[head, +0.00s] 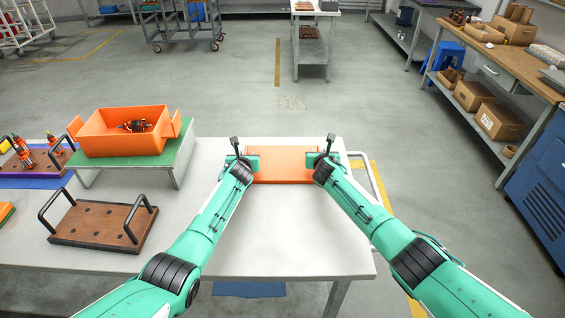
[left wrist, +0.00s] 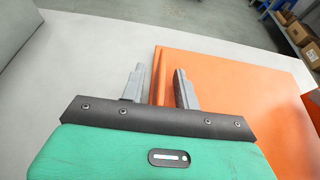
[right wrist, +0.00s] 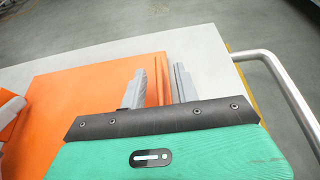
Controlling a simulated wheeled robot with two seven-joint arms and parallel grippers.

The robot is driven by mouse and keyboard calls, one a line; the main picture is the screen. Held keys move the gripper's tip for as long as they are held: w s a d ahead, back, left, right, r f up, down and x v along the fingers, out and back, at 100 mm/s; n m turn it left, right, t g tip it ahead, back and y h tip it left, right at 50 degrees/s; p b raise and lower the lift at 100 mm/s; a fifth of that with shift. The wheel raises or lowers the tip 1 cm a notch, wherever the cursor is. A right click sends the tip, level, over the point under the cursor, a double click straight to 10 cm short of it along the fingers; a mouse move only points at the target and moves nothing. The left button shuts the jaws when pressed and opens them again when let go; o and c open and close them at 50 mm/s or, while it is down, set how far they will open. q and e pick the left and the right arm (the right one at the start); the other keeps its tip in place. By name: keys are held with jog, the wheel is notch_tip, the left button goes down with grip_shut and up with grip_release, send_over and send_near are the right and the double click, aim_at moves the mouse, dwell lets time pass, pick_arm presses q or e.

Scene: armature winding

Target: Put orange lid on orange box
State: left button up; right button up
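The orange lid (head: 283,168) lies flat on the white table between my two grippers. The orange box (head: 105,135) stands open on a green-topped stand at the left, with a dark metal part inside. My left gripper (head: 247,163) is at the lid's left edge. In the left wrist view its fingers (left wrist: 160,88) are apart, straddling the raised rim of the lid (left wrist: 230,100). My right gripper (head: 318,160) is at the lid's right edge. In the right wrist view its fingers (right wrist: 160,88) are apart around the rim of the lid (right wrist: 85,105). I cannot tell whether the fingers touch the rim.
A brown board with black handles (head: 100,222) lies on the table at the left, in front of the green stand (head: 150,160). A metal rail (head: 372,178) runs along the table's right edge. The table's front middle (head: 285,235) is clear.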

pick_arm(q)
grip_shut()
pick_arm(e)
grip_shut()
pick_arm(q)
jog(key=shift+r, duration=0.1)
pick_arm(e)
jog(key=shift+r, duration=0.1)
